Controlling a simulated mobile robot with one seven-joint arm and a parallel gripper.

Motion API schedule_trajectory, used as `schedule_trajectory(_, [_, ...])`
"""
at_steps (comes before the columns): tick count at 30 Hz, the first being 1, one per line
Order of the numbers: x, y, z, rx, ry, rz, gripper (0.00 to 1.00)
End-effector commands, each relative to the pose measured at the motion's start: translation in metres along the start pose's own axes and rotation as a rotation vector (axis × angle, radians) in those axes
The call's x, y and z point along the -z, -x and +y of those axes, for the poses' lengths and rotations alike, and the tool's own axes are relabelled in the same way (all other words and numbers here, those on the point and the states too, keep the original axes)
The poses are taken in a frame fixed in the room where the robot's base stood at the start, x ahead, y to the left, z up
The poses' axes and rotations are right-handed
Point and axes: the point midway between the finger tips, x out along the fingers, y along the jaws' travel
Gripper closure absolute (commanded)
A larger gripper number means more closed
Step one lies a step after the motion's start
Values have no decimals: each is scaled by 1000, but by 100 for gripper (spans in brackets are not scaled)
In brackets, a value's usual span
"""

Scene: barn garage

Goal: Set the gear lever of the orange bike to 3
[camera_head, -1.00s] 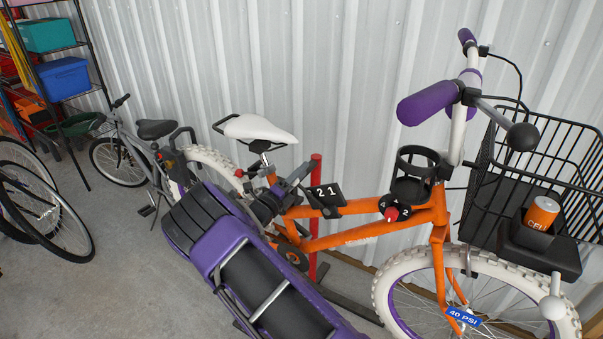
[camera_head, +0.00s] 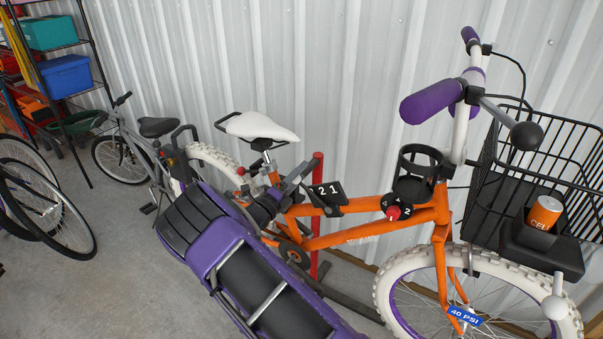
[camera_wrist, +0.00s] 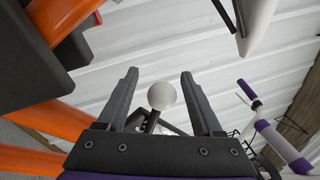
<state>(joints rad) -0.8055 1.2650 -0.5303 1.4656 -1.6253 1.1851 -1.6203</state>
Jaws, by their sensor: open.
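The orange bike (camera_head: 352,235) stands beside the corrugated wall, with a white saddle and purple grips. A black plate marked 2 and 1 (camera_head: 332,192) sits on its frame. My gripper (camera_head: 316,188) is open in front of this plate and hides part of it. In the wrist view a white ball knob on a dark stem (camera_wrist: 162,96) shows between the open fingers (camera_wrist: 158,78), which do not visibly close on it. It looks like the lever's knob. The lever's setting cannot be read. A red knob on a numbered black dial (camera_head: 393,212) sits farther right on the frame.
A black cup holder (camera_head: 418,172) is on the frame. A black wire basket (camera_head: 542,160) with an orange can (camera_head: 545,213) is at the right. A red post (camera_head: 317,170) stands behind the bike. A grey bike (camera_head: 125,145) and shelves (camera_head: 65,76) are at the left.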

Motion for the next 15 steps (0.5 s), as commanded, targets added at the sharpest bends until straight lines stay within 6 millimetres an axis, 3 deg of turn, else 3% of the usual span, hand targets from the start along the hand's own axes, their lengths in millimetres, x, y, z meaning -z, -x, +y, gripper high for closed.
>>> schedule_trajectory(15, [0, 122, 1, -2, 0, -2, 33])
